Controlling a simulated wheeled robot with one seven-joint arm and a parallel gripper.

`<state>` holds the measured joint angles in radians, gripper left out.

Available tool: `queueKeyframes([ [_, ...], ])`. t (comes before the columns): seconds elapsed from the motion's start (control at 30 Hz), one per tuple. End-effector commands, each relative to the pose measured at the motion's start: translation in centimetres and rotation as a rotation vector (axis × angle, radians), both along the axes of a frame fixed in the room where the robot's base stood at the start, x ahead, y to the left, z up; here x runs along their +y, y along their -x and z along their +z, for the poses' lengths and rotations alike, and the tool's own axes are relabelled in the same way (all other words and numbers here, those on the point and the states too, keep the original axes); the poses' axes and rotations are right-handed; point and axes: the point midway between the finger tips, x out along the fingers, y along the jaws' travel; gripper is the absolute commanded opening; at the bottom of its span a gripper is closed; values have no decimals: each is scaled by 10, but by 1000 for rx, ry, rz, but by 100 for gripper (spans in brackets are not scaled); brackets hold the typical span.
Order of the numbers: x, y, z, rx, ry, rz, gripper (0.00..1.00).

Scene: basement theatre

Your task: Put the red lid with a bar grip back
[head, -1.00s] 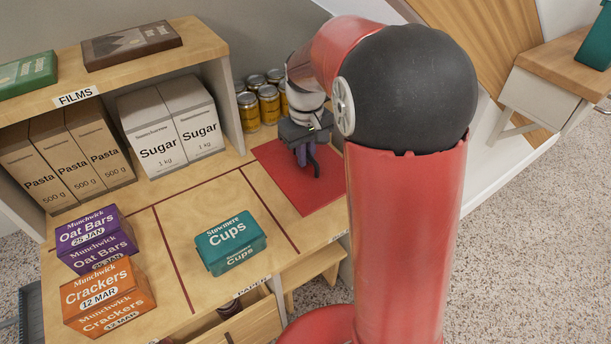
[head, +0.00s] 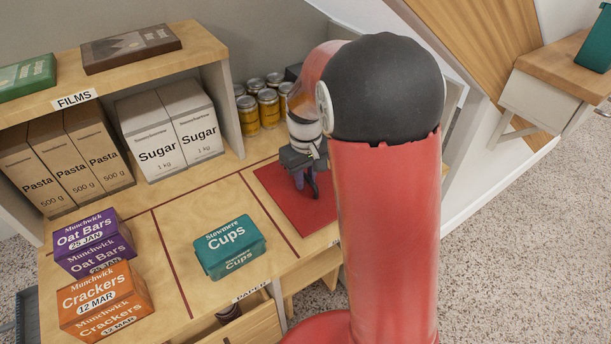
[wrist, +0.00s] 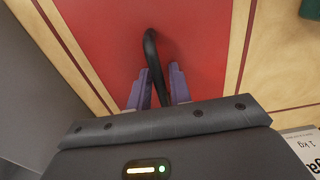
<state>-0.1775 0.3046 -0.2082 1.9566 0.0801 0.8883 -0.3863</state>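The red lid is a flat red panel (head: 285,200) on or just above the right part of the wooden worktop. In the wrist view the red panel (wrist: 105,35) fills the middle, with a black bar grip (wrist: 151,48) standing up from it. My gripper (head: 306,180) is over the panel, its purple fingers either side of the bar. I cannot tell whether the panel touches the worktop. My arm hides its right side.
Dark red lines divide the worktop. A teal Cups box (head: 230,246) sits left of the panel. Orange Crackers (head: 103,300) and purple Oat Bars (head: 94,243) are at the left.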

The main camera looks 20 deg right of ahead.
Motion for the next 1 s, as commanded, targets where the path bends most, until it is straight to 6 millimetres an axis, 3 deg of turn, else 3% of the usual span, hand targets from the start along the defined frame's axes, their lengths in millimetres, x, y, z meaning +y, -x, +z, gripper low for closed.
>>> queueKeyframes([
  [0.1, 0, 0, 0, 0, 0, 0, 32],
  [0.43, 0, 0, 1, -1, 1, 1, 32],
  [0.8, -2, 5, 63, -3, 0, 0, 32],
  [1.0, -3, 10, 83, -12, -4, -7, 32],
])
